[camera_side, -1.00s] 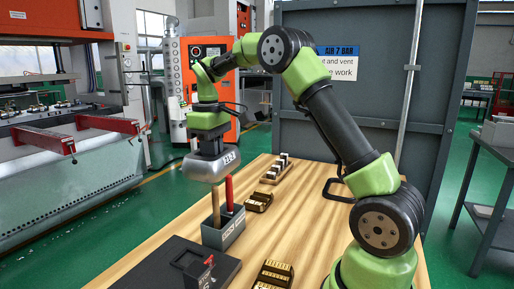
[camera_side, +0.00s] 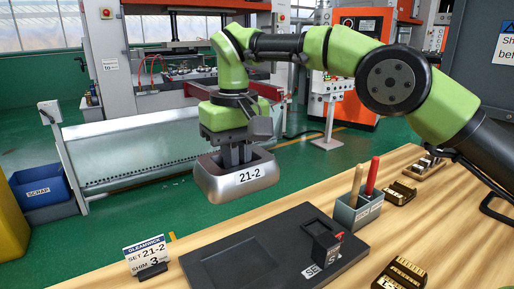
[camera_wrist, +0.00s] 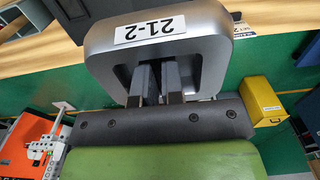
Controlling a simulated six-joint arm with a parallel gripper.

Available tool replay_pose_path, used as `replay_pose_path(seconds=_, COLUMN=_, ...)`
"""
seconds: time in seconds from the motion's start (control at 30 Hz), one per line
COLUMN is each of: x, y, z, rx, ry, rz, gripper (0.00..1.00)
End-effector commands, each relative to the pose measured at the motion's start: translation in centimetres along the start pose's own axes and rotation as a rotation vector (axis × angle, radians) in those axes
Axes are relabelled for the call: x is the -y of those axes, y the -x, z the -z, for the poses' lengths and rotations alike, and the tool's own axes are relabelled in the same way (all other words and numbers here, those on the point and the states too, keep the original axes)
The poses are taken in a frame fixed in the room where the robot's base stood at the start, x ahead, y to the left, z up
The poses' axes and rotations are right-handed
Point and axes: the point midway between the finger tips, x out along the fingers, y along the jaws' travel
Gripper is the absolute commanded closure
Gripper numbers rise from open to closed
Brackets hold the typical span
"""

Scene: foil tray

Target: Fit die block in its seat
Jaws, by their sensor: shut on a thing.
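The die block (camera_side: 232,186) is a rounded silver block with a white label reading 21-2 and a hollow in its top. My gripper (camera_side: 236,158) is shut on it, the fingers reaching down into the hollow. It hangs roughly level in the air, past the left edge of the table in the side view. In the wrist view the die block (camera_wrist: 208,62) fills the upper middle around my two grey fingers (camera_wrist: 160,82). A dark plate (camera_side: 205,270) with a shallow rectangular recess (camera_side: 238,263), which looks like the seat, lies on the table below and apart from the block. The recess is empty.
A sign reading SET 21-2, SHIM 3 (camera_side: 147,254) stands left of the plate. A grey tool bin (camera_side: 358,215) and brass pieces (camera_side: 403,274) are on the right.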

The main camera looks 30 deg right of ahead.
Motion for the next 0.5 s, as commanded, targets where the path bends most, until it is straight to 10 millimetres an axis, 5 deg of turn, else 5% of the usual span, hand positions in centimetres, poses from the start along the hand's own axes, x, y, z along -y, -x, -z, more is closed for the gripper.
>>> replay_pose_path(seconds=0.33, x=0.2, y=-2.8, z=-0.1, rx=-0.001, ry=0.001, rz=0.000, gripper=1.00)
replay_pose_path(seconds=0.5, x=0.1, y=-5.8, z=-0.1, rx=0.001, ry=0.001, rz=0.000, gripper=1.00)
